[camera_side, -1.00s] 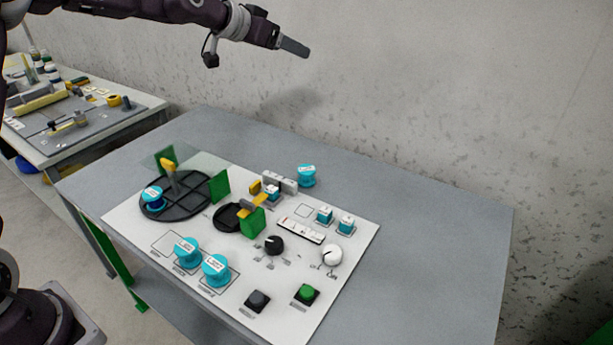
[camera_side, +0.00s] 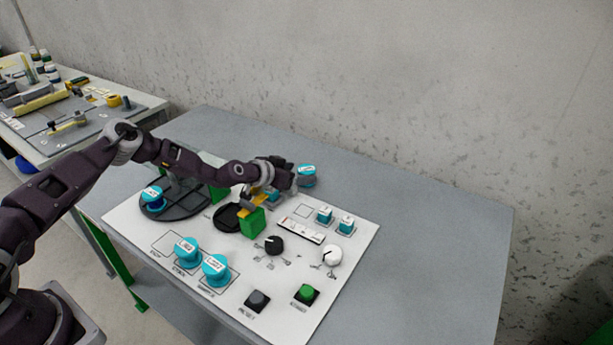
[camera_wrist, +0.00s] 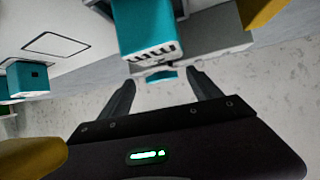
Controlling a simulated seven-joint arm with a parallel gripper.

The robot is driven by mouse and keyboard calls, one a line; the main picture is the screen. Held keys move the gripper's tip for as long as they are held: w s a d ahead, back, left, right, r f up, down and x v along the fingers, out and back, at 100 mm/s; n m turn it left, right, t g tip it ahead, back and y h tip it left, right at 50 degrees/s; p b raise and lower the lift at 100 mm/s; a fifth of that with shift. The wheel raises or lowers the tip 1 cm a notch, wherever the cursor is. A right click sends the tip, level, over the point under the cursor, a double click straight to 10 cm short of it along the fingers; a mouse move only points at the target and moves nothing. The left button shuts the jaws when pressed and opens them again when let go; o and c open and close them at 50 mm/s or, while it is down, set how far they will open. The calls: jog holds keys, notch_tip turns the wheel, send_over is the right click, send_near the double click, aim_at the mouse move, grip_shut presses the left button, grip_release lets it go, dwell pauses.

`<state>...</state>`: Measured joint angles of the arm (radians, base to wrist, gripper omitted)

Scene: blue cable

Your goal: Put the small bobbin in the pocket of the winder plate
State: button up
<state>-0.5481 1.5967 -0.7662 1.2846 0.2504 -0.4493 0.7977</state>
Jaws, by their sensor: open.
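The round dark winder plate (camera_side: 172,216) is at the left of the white panel, partly hidden by my arm, with a teal bobbin (camera_side: 152,196) on its left part. Two teal labelled bobbins, one (camera_side: 187,251) and another (camera_side: 216,269), stand on marked squares at the front. One more teal bobbin (camera_side: 307,175) stands behind the panel on the grey table. The labels are too small to tell which is the small one. My gripper (camera_wrist: 162,90) is open and low at the panel's back edge, beside that rear bobbin. A bit of teal (camera_wrist: 160,76) shows ahead of its fingers.
A teal labelled piece (camera_wrist: 148,30) by a grey block (camera_wrist: 205,38) is very close to my fingers. Yellow parts and a green block (camera_side: 252,222) stand beside my wrist. Two teal cubes (camera_side: 325,214) and knobs are further right. The table's right side is clear.

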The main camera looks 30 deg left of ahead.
jog(key=x, duration=0.3)
jog(key=shift+w+f, duration=0.1)
jog(key=c, duration=1.5)
jog(key=r, duration=0.9)
jog(key=shift+s+a+r, duration=0.25)
jog(key=shift+a+r, duration=0.05)
jog(key=shift+r, duration=0.05)
send_near(301, 172)
jog(key=s+a+r, duration=0.3)
jog(key=a+r, duration=0.1)
jog(key=a, duration=0.1)
jog(key=s+a+r, duration=0.1)
jog(key=s+r, duration=0.1)
jog(key=s, duration=1)
notch_tip(301, 172, down, 9)
jog(key=shift+f, duration=0.15)
